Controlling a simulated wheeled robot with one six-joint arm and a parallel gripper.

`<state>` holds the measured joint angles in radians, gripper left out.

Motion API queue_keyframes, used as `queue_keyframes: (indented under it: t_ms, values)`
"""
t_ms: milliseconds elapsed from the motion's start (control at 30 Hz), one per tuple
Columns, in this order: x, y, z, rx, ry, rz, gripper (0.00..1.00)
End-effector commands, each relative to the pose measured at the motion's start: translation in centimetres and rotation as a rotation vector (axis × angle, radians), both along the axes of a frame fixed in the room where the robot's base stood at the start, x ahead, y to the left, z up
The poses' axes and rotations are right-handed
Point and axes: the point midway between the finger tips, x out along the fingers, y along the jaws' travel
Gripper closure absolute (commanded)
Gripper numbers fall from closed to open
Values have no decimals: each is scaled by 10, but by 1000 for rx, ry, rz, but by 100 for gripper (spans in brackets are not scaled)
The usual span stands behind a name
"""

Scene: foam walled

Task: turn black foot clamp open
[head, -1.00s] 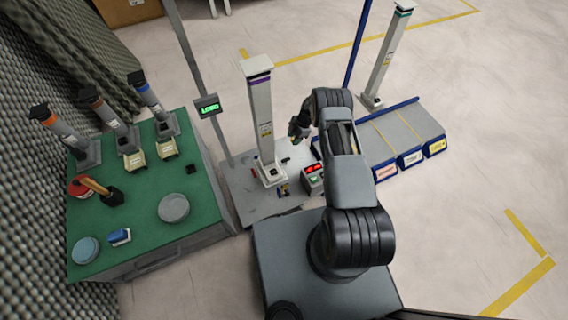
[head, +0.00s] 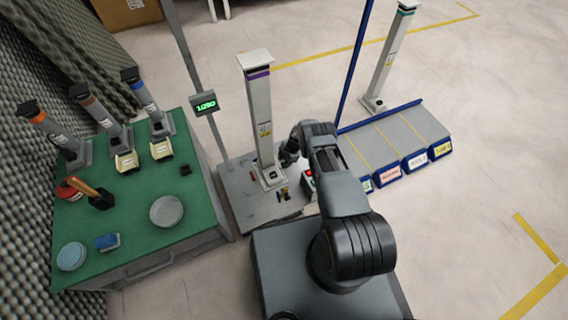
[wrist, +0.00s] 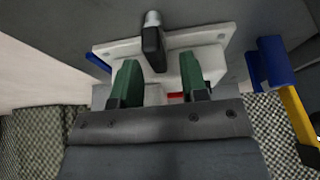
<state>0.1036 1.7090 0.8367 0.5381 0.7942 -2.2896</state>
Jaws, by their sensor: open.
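A black clamp lever (wrist: 153,47) with a silver end shows in the wrist view, on the white foot plate (wrist: 204,42). It lies just beyond and between the green fingers of my gripper (wrist: 158,64). The fingers are apart with nothing held between them; I cannot tell whether they touch the lever. In the head view my gripper (head: 288,156) is low, at the right side of the white column (head: 260,125) with a purple band. The clamp is too small to make out surely there.
The column stands on a grey platform (head: 238,196) with blue and yellow pieces (head: 283,193) near its foot. A green bench (head: 130,235) with several tools is at the left. A rack of labelled blue bins (head: 415,160) is at the right, before a blue post (head: 354,70).

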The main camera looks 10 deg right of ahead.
Motion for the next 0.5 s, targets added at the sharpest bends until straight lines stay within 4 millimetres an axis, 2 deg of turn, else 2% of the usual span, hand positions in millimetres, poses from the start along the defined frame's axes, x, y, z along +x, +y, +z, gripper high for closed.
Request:
queue_keyframes:
  t_ms: [400, 500]
  values:
    - [0, 2, -5, 0, -1, 0, 60]
    - [0, 2, -5, 0, -1, 0, 69]
